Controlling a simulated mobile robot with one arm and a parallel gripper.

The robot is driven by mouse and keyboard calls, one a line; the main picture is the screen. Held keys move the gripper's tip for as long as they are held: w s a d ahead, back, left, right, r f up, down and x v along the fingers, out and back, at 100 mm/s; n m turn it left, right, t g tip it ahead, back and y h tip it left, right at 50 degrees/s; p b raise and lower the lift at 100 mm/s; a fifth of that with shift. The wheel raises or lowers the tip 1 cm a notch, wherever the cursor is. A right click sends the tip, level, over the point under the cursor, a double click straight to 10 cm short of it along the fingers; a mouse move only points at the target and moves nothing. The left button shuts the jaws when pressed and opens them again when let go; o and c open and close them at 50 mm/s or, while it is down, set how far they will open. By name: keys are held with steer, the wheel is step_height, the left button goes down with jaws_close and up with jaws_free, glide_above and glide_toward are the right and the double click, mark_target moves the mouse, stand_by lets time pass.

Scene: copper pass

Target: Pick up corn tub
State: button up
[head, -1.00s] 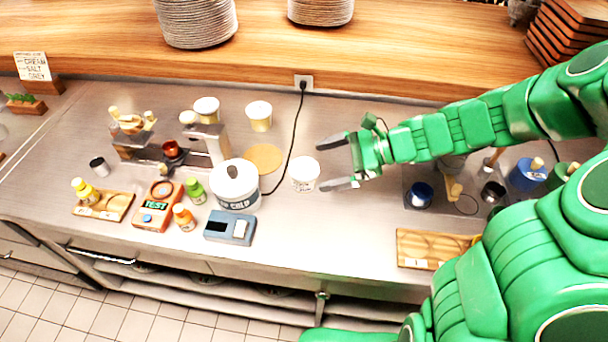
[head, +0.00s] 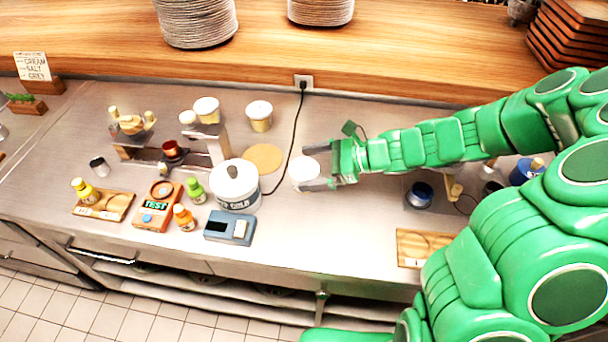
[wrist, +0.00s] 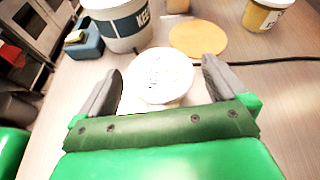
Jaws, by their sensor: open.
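A white-lidded tub (head: 303,171) stands on the steel counter, right of a larger white lidded container; in the now frames its label is not readable, so I cannot confirm it is the corn tub. My gripper (head: 310,168) is open around it, one finger on its far side and one on its near side. In the wrist view the tub's lid (wrist: 161,74) lies between the fingertips (wrist: 160,78). Small gaps show between the lid and both fingers. The tub's lower body is mostly hidden by my gripper.
The large white container (head: 236,187) stands just left of the tub. A round tan board (head: 263,157) lies behind it, and a black cord (head: 291,150) runs past the tub to the wall outlet. Yellowish tubs (head: 259,116) stand farther back. A blue device (head: 229,227) sits near the front edge.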

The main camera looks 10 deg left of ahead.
steer(key=shift+x, duration=1.4)
steer(key=c, duration=1.1)
